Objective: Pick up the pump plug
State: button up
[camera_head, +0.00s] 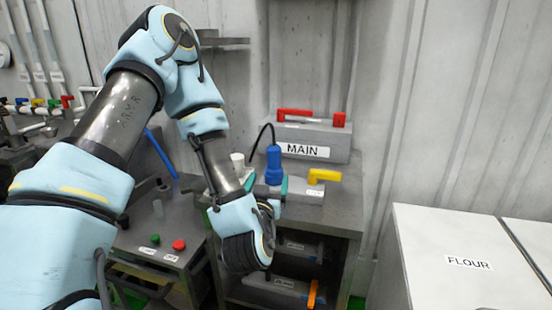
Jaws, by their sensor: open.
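The likely pump plug (273,166) is a blue cylinder with a black cable looping up from its top. It stands upright at the left end of a grey box with a yellow handle, on the cabinet top. No label on the plug is readable. My gripper (267,187) is at the lower part of the plug, with one teal fingertip showing on each side of it. The fingers look apart; I cannot tell whether either touches the plug. My wrist hides the base of the plug and part of the cabinet front.
A grey box labelled MAIN (318,140) with a red handle stands behind. The yellow handle (324,176) is close right of the plug. A white cup-like item (238,162) is just left. A panel with green and red buttons (178,245) is lower left. A FLOUR bin (468,262) stands right.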

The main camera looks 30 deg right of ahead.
aim_at(273, 163)
jog(key=p+x, duration=0.2)
jog(key=x, duration=0.4)
jog(key=shift+r, duration=0.15)
jog(key=p+x, duration=0.1)
jog(key=x, duration=0.1)
jog(key=p+x, duration=0.2)
jog(key=shift+w+d+r, duration=0.2)
jog(key=shift+w+r, duration=0.05)
jog(key=shift+w, duration=0.05)
jog(key=shift+w+d+f, duration=0.15)
jog(key=shift+w, duration=0.05)
jog(key=shift+c, duration=0.4)
grip_shut()
